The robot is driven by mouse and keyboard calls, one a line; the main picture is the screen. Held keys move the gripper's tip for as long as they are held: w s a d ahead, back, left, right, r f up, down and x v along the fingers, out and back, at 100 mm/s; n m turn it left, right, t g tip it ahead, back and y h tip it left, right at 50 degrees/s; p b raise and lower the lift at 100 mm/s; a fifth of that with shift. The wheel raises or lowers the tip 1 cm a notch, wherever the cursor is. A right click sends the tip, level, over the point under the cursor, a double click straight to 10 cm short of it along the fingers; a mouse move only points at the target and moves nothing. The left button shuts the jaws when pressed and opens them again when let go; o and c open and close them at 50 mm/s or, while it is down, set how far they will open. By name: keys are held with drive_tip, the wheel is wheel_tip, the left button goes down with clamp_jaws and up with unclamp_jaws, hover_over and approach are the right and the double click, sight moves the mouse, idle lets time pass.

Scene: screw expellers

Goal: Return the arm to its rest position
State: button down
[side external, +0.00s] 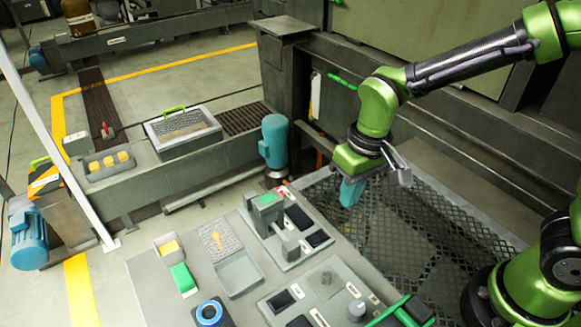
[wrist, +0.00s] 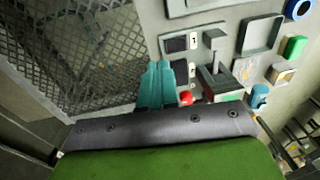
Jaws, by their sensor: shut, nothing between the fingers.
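My green arm reaches in from the right in the side external view. My gripper (side external: 350,193) has teal fingers that point down, above the mesh floor and beside the right edge of the grey work table (side external: 150,290). The fingers are closed together with nothing between them. In the wrist view my gripper (wrist: 158,68) shows as teal fingers side by side, near a red knob (wrist: 186,98) on a panel. I cannot tell how high the fingers are above the mesh.
A panel with a grey lever block (side external: 267,208) and dark screens stands left of my gripper. The table also holds a grey tray (side external: 238,272), a green block (side external: 183,278) and a blue ring (side external: 209,313). A blue motor (side external: 274,140) stands behind. The mesh floor (side external: 400,245) is clear.

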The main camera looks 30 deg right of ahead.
drive_tip(key=s+d+r+m+t, duration=0.3)
drive_tip(key=s+d+r+t, duration=0.3)
drive_tip(key=d+r, duration=0.4)
drive_tip(key=shift+s+d+r+m+y, duration=0.4)
drive_tip(key=shift+s+r, duration=0.35)
drive_tip(key=shift+r, duration=0.15)
drive_tip(key=shift+a, duration=0.1)
